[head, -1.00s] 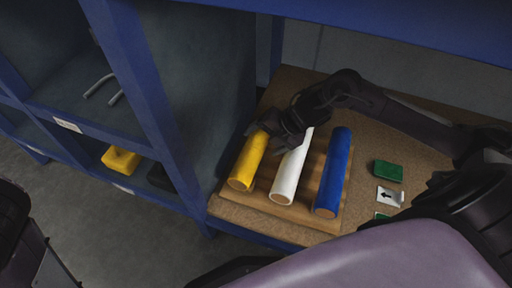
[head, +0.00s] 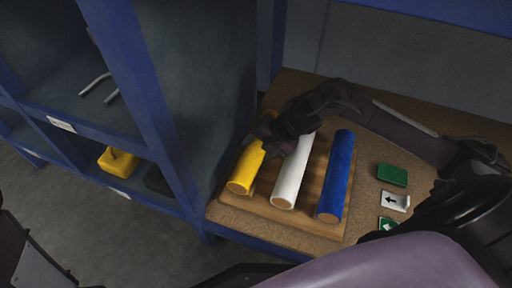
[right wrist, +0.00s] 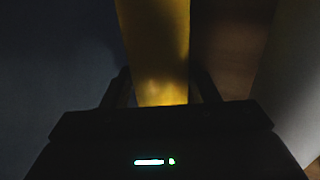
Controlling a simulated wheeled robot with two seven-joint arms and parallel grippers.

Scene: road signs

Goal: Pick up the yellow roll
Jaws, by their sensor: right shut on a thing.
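The yellow roll (head: 246,167) lies on a wooden rack (head: 265,207) at the left end of a row of rolls. My right gripper (head: 266,134) reaches over the rolls from the right and is shut on the yellow roll, toward its far part. In the right wrist view the yellow roll (right wrist: 155,50) runs between the two fingers (right wrist: 162,88). The arm hides part of the yellow roll and the far end of the white roll. My left gripper is not in view.
A white roll (head: 291,177) lies close to the right of the yellow one, then a blue roll (head: 337,175). A green block (head: 392,175) and small signs (head: 394,201) lie farther right. A grey shelf wall (head: 205,90) stands close on the left.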

